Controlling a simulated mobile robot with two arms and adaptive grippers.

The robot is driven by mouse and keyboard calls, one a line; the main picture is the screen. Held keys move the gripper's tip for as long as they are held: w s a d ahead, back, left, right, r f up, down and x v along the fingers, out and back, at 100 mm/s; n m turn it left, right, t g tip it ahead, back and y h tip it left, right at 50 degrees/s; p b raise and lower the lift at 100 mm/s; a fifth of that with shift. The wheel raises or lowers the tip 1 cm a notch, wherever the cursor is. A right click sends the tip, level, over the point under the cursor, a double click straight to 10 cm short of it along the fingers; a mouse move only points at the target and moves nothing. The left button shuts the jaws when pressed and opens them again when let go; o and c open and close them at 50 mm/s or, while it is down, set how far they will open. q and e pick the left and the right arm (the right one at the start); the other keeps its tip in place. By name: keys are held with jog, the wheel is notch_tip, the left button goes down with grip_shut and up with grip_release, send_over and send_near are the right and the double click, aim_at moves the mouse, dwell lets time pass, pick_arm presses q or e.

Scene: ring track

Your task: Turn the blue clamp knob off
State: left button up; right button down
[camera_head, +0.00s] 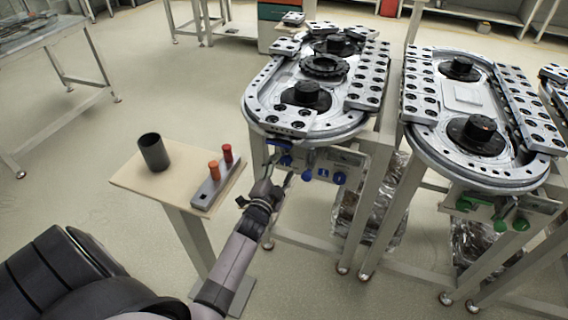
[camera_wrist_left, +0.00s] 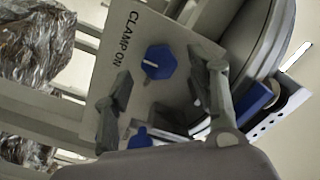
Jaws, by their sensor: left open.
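The blue clamp knob (camera_wrist_left: 158,62) shows in the left wrist view on a pale panel lettered "CLAMP" and "ON". It is faceted, with a pale slot-like mark on its face. My left gripper (camera_head: 278,177) is open in front of the left part of the blue-knob panel in the head view. In the left wrist view its two fingers (camera_wrist_left: 163,100) stand apart, with the knob seen beyond and between them. I see no contact with the knob. A second blue knob (camera_wrist_left: 140,138) is partly hidden by the gripper's body. My right gripper is not in view.
The panel (camera_head: 352,159) hangs under the left ring track (camera_head: 258,124), with several blue knobs. A second track (camera_head: 425,147) with green knobs stands to the right. A small table (camera_head: 130,178) at left holds a dark cup (camera_head: 154,152) and a grey block with red and orange pegs.

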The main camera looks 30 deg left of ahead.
pick_arm(q)
jog(key=shift+x, duration=1.3)
jog(key=shift+c, duration=0.2)
jog(key=c, duration=1.1)
